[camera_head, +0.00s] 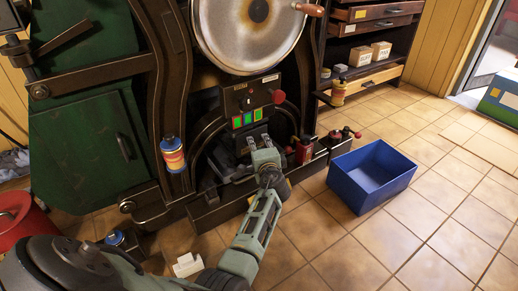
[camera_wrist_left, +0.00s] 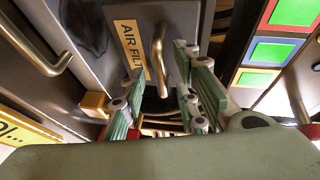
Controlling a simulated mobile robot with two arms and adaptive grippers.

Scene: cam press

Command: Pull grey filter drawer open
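The grey filter drawer (camera_wrist_left: 105,15) fills the upper left of the left wrist view, with a yellow "AIR FILT" label (camera_wrist_left: 130,48) and a brass-coloured bar handle (camera_wrist_left: 158,55). My left gripper (camera_wrist_left: 160,82) is open, with green-padded fingers on either side of the handle; I cannot tell whether they touch it. In the head view my left gripper (camera_head: 255,142) is at the low middle front of the machine, and my own gripper and arm hide part of the drawer area. The drawer looks flush with its surround. My right gripper is not in view.
A blue bin (camera_head: 371,176) is on the tiled floor. A second handle (camera_wrist_left: 40,45) is at the wrist view's left.

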